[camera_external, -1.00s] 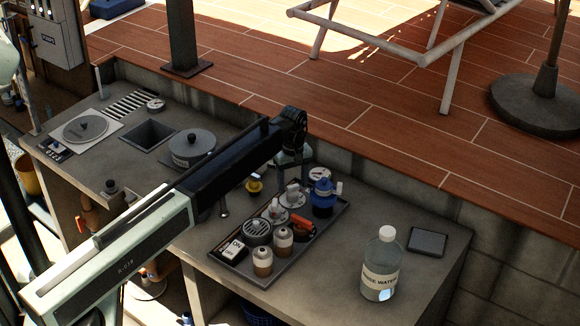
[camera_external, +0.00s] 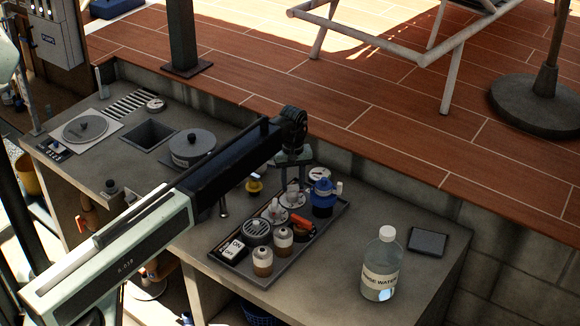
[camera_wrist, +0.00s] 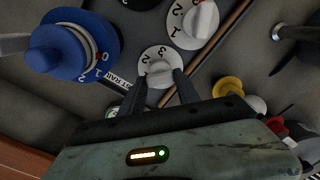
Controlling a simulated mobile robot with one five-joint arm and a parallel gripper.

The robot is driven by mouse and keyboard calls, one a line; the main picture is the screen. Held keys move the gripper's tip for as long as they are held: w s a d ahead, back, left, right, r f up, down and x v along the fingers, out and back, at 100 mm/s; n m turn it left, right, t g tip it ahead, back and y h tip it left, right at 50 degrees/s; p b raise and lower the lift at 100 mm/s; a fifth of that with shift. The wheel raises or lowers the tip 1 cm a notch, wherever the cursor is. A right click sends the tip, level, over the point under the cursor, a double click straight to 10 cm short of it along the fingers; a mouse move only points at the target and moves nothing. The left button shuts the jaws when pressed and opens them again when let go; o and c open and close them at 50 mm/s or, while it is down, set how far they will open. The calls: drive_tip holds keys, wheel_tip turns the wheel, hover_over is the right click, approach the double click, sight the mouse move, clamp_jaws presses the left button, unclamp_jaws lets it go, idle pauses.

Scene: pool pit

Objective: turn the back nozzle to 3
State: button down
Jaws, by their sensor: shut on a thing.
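The way the knob points is hard to tell. A second white nozzle (camera_wrist: 196,20) with numbers stands beside it, also seen in the external view (camera_external: 274,212).
A blue valve (camera_external: 323,194) stands close on the right of the back nozzle. The tray (camera_external: 285,272) also holds a round grille (camera_external: 257,231), an orange-handled knob (camera_external: 301,226) and two jars. A water bottle (camera_external: 381,264) stands on the counter's right part.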

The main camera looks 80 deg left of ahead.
drive_tip(key=m, duration=0.5)
drive_tip(key=shift+m, duration=0.3)
drive_tip(key=m, duration=1)
drive_tip(key=shift+m, duration=0.4)
drive_tip(key=m, duration=0.4)
drive_tip(key=shift+m, duration=0.3)
drive_tip(key=c, duration=0.9)
unclamp_jaws()
